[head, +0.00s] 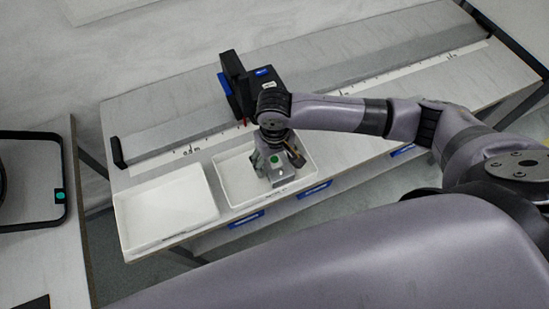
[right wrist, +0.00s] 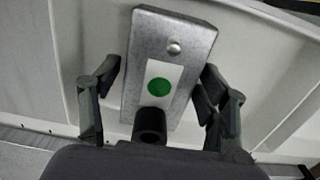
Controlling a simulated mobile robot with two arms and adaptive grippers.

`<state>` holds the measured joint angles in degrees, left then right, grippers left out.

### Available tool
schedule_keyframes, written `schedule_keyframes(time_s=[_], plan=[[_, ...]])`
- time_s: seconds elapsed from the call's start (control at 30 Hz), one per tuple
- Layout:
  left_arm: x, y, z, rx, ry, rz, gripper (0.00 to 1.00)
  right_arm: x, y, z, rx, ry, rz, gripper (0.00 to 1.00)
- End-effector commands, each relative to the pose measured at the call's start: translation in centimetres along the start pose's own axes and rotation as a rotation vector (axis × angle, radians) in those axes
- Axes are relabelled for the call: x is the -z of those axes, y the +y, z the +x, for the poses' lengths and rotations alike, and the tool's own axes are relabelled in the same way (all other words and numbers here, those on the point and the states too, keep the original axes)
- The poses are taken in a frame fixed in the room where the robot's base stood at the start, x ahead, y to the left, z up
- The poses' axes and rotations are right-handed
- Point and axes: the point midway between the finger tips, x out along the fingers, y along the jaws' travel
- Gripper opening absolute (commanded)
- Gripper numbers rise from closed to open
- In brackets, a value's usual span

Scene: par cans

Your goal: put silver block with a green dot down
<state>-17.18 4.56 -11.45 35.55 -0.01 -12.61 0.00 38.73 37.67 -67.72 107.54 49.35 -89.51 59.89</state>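The silver block with a green dot (head: 280,175) is in the right-hand white tray (head: 231,193), directly under my right gripper (head: 277,160). In the right wrist view the block (right wrist: 186,52) shows its metal face, a round knob and a white label with the green dot. My right gripper (right wrist: 160,88) has one finger on each side of the block, with small gaps visible, so it looks open around it. The block appears to rest in the tray; its underside is hidden. My left gripper is not in view.
An empty white tray (head: 165,210) lies to the left. A black device with blue parts (head: 250,85) stands behind my gripper. A marked ruler strip (head: 200,148) runs along the table. A black-rimmed tray with a green dot (head: 60,165) is at far left.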

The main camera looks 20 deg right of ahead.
Motion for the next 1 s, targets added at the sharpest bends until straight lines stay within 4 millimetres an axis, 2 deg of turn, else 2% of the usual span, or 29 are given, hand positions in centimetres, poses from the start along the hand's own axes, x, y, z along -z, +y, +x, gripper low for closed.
schedule_keyframes(time_s=[0.33,0.47,0.57,0.8,1.0], plan=[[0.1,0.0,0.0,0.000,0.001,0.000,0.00,0.0,0.0,-0.1,-0.001,0.001,0.000,0.75],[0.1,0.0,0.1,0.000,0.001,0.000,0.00,0.1,0.0,-0.9,0.000,0.002,0.000,0.75],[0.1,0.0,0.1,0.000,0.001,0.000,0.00,0.1,0.0,-2.5,0.001,0.004,-0.001,0.75],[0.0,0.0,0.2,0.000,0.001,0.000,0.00,0.1,0.0,-7.8,0.002,0.005,-0.001,0.75],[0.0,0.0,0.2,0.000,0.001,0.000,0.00,0.1,0.0,-11.0,0.001,0.002,0.000,0.75]])
